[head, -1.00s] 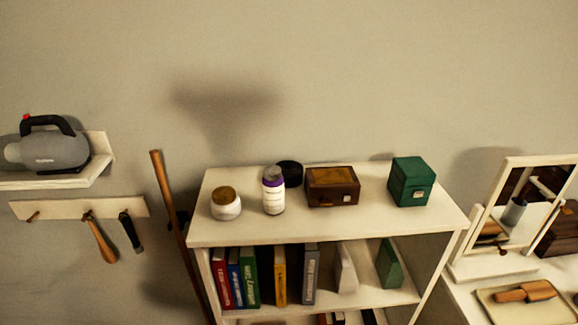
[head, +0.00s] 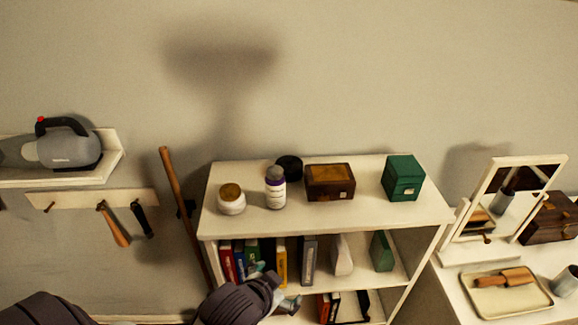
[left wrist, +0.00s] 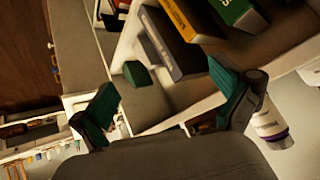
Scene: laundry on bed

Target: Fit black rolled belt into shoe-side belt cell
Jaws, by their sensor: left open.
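A black round coil-like item (head: 289,168), which may be the rolled belt, lies on top of the white shelf unit behind a white bottle. It is partly hidden by the bottle. My left gripper (head: 272,286) is low in front of the shelf unit's book compartment, below the top board. In the left wrist view, its two teal-padded fingers (left wrist: 168,88) are spread wide with nothing between them. Shelf boards and books show beyond them. I see no shoe or belt cell that I can make out. My right gripper is not in view.
On the shelf top (head: 400,215) stand a jar (head: 231,200), the white bottle (head: 275,188), a brown box (head: 330,182) and a green box (head: 404,178). Several books (head: 281,262) stand below. A wooden pole (head: 175,195) leans at left. A mirror (head: 510,205) and tray (head: 490,302) are at right.

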